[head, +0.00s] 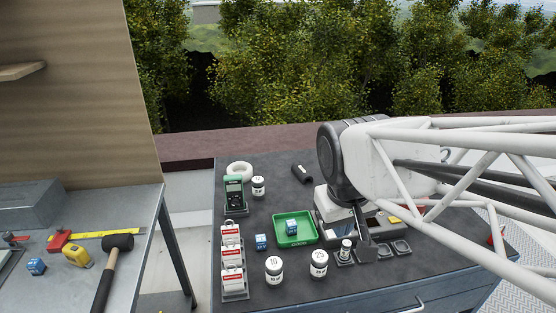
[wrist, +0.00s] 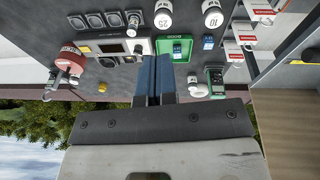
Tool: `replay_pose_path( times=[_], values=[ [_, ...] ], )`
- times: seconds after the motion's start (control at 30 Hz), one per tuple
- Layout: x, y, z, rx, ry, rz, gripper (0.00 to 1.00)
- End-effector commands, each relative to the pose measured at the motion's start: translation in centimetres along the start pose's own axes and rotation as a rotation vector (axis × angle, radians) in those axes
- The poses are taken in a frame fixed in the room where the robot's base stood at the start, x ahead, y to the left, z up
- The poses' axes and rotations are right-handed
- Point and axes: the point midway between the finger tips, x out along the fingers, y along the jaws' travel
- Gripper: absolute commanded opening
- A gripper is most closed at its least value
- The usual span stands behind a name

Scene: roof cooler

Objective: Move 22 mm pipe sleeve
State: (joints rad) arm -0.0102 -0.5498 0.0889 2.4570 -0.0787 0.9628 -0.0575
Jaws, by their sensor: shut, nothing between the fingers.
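A short black tube (head: 302,172), which looks like the pipe sleeve, lies on its side near the back of the dark worktop. No size marking on it is readable, and I cannot make it out in the wrist view. My gripper (head: 366,248) is to its right and nearer the front, over the grey instrument and its sockets. In the wrist view its two blue fingers (wrist: 153,80) are together with nothing between them.
A green tray (head: 279,240) holds a blue box (head: 292,227). Jars marked 10 (head: 274,270) and 25 (head: 319,264) stand in front. A white ring (head: 239,169) and green meter (head: 234,190) are back left. Worktop around the black tube is clear.

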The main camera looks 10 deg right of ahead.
Motion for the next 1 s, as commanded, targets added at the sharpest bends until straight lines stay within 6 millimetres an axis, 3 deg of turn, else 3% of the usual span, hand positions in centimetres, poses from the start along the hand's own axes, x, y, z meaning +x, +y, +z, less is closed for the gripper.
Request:
replay_pose_path(
  times=[0.47,1.0],
  values=[
    [1.3,1.5,-10.4,-0.3,-0.121,0.102,0.0],
    [5.6,2.0,-22.2,-0.641,-0.272,0.201,0.0]
  ],
)
